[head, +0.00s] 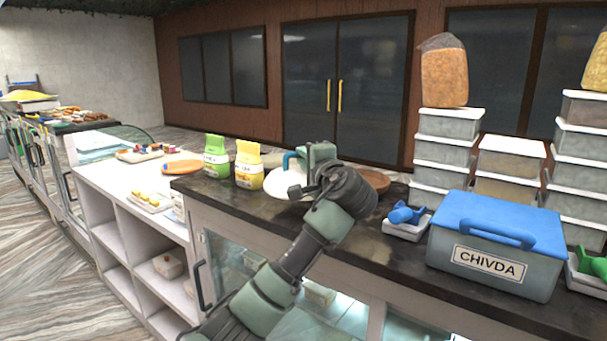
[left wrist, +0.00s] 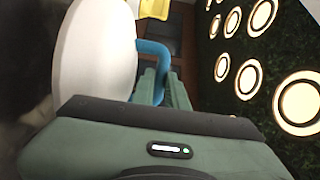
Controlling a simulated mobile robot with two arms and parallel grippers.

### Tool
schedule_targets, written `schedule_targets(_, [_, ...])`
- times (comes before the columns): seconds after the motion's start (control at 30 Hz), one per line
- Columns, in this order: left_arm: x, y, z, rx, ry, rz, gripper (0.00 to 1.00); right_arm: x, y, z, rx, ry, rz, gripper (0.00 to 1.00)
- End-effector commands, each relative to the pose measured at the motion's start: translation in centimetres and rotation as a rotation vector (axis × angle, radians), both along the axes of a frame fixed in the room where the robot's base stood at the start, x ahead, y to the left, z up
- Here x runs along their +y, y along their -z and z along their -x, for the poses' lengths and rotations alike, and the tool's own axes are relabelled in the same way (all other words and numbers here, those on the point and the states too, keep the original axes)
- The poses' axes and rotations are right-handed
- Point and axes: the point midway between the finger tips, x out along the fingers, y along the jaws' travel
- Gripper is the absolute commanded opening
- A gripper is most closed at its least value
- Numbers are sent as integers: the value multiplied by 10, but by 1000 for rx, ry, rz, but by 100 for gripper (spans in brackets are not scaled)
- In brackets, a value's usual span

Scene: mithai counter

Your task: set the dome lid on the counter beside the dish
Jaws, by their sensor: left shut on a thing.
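The dome lid (head: 281,184) is white with a blue handle (head: 290,160) and is at the far side of the dark counter. My left gripper (head: 304,166) is shut on the blue handle. In the left wrist view the white lid (left wrist: 95,50) fills the left side, and the handle (left wrist: 152,62) lies at my fingers (left wrist: 163,88). I cannot tell whether the lid's rim touches the counter. A round brown dish (head: 375,181) shows to the right of the lid, partly hidden by my wrist. My right gripper is not in view.
A green pack (head: 216,160) and a yellow pack (head: 249,168) stand left of the lid. A blue-lidded CHIVDA box (head: 495,250), a blue scoop in a tray (head: 403,228) and stacked tubs (head: 446,150) stand to the right. Bare dark counter (head: 225,195) lies in front of the packs.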

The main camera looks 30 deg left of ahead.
Motion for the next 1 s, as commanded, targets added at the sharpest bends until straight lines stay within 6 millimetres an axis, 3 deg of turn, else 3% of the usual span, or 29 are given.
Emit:
schedule_targets(0.23, [1, 17, 0, -1, -1, -2, 0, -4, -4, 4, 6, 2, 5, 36])
schedule_targets(0.43, [0, 45, 0, 0, 0, -1, 0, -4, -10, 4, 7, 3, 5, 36])
schedule_targets(0.8, [0, 51, 0, -3, 0, 0, 0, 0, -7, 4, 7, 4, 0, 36])
schedule_targets(0.83, [0, 51, 0, -1, 0, 0, 19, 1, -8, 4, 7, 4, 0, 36])
schedule_targets(0.9, [0, 51, 0, -1, 0, 0, 36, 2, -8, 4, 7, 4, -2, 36])
schedule_targets(1.0, [0, 51, 0, -1, 0, 1, 36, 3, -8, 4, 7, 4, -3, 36])
